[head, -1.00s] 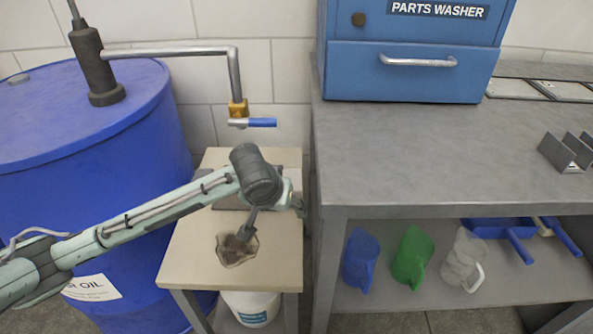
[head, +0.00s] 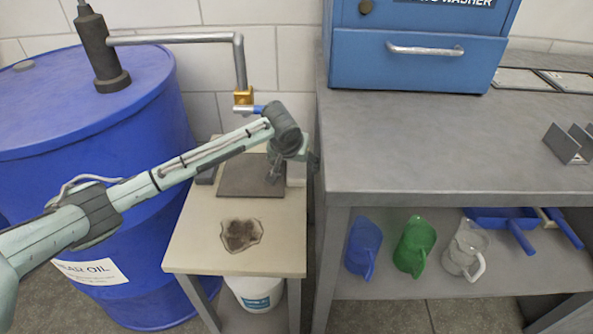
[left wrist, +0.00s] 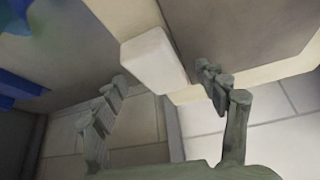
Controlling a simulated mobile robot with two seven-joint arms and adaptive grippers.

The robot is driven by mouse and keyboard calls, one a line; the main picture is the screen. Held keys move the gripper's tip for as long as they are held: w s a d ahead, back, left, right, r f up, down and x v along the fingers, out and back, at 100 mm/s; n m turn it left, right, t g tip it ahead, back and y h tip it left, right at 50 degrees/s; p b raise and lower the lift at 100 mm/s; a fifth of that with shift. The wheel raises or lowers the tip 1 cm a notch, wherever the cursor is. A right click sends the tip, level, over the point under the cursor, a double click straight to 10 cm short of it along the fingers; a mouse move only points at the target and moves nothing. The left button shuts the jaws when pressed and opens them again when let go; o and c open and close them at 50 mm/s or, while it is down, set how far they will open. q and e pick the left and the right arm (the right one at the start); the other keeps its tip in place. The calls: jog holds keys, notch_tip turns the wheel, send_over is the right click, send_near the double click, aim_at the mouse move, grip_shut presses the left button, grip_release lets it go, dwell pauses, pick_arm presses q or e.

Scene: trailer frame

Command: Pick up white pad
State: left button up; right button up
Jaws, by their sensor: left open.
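A small white block, which looks like the white pad (left wrist: 155,58), lies by a grey plate in the left wrist view. It lies ahead of and between the two fingers of my left gripper (left wrist: 161,76), which is open. I cannot tell whether a finger touches it. In the head view my left gripper (head: 274,170) points down over the right part of the grey plate (head: 243,176) on the small cream table (head: 205,240). My right gripper is not in view.
A brown-stained patch (head: 240,235) lies at the table's front. A blue drum (head: 150,215) stands left and a grey workbench (head: 420,150) right, close to the table. A tap (head: 243,98) hangs above. Blue, green and clear jugs (head: 414,245) stand on the lower shelf.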

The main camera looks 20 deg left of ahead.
pick_arm(q)
jog(key=shift+w+f, duration=0.15)
jog(key=shift+f, duration=0.05)
jog(key=c, duration=1.1)
jog(key=shift+o, duration=0.2)
jog(key=shift+a+r, duration=0.1)
jog(key=shift+r, duration=0.1)
